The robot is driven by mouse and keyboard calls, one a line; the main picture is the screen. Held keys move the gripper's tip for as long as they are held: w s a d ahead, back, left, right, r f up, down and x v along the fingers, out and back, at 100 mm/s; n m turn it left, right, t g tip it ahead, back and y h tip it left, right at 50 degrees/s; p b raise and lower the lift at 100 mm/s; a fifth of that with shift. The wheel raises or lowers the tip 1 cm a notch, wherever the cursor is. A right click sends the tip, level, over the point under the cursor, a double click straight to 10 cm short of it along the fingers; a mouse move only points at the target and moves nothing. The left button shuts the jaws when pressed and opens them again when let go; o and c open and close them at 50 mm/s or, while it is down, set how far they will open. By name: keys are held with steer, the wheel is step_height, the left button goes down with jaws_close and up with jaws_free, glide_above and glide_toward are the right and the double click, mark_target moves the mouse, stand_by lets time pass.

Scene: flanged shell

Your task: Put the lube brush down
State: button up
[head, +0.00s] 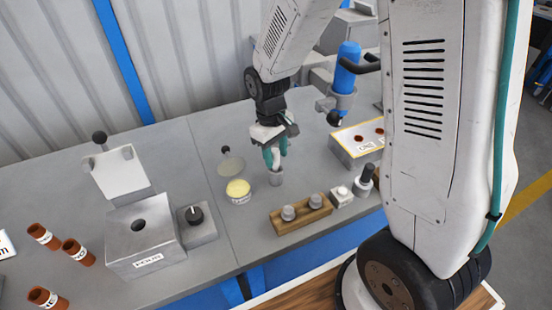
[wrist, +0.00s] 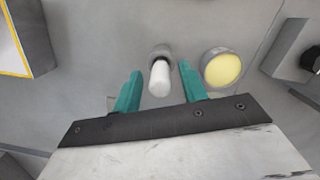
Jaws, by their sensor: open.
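The lube brush (wrist: 159,80) shows in the wrist view as a pale, rounded handle end. It stands in a small grey cup (wrist: 160,51), which in the head view (head: 276,179) sits on the bench right of the yellow tin. My gripper (wrist: 160,70) is open, with one teal finger on each side of the brush and visible gaps between. In the head view my gripper (head: 274,157) is just above the cup. The brush's lower end is hidden in the cup.
A wooden block with metal parts (head: 300,214) lies in front. A labelled grey box (head: 145,238) is left; a yellow-edged tray (head: 358,143) is right.

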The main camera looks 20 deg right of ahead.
steer(key=r, duration=0.6)
steer(key=w+r, duration=0.1)
steer(key=r, duration=0.3)
steer(key=shift+a, duration=0.25)
steer(key=s+d+r+m, duration=0.1)
steer(key=s+r, duration=0.3)
steer(key=s, duration=0.3)
steer(key=s+d+r+m+t, duration=0.1)
steer(key=s+r+m, duration=0.1)
steer(key=s, duration=0.6)
steer(key=s+d+r+m+t, duration=0.1)
steer(key=s+r, duration=0.4)
steer(key=s, duration=0.3)
steer(key=shift+d+r+m+y, duration=0.2)
steer(key=shift+r+m+y, duration=0.1)
steer(key=shift+r, duration=0.05)
steer(key=shift+o, duration=0.5)
steer(key=shift+t, duration=0.3)
